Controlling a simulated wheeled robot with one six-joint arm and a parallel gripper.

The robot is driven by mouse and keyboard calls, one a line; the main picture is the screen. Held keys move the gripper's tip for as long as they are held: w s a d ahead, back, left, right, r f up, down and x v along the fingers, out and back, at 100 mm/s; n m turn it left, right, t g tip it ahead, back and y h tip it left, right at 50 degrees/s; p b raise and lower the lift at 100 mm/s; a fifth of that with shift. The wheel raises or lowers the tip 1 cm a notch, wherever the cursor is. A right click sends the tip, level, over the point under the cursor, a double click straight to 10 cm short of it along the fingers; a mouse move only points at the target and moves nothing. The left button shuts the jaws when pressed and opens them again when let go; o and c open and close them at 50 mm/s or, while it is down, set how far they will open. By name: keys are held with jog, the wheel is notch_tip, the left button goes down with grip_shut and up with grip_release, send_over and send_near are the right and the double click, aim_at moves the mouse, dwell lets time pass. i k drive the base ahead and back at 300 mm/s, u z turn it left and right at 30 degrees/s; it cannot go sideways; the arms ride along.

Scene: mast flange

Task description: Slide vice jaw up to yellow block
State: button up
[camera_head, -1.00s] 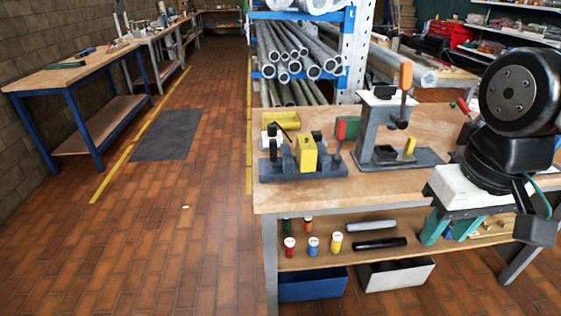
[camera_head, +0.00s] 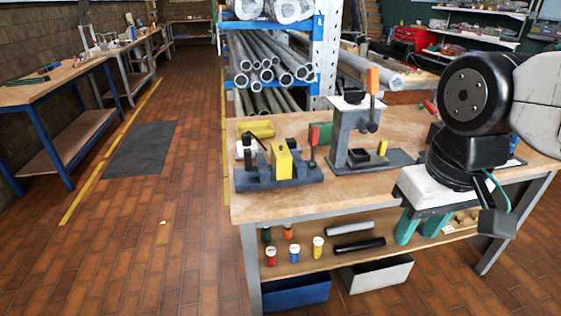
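The vice (camera_head: 250,184) is a dark grey fixture on the workbench, near its left front corner. The yellow block (camera_head: 282,162) stands upright in it, with a small dark hole in its top face. A dark upright piece, seemingly a vice jaw (camera_head: 262,166), is just left of the block; whether it touches cannot be told. A lever with a red knob (camera_head: 312,140) rises at the vice's right end. My gripper (camera_head: 421,230) has two teal fingers held apart with nothing visible between them. It points down in front of the bench, right of and well apart from the vice.
A grey stand with an orange-handled toggle clamp (camera_head: 373,80) is right of the vice, nearer my arm. A yellow tray (camera_head: 256,128) and a green block (camera_head: 320,133) are behind. The workbench (camera_head: 270,206) has a lower shelf with jars and rods.

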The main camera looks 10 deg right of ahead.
aim_at(261, 170)
jog(key=z, duration=0.05)
jog(key=i, duration=1)
jog(key=u, duration=0.1)
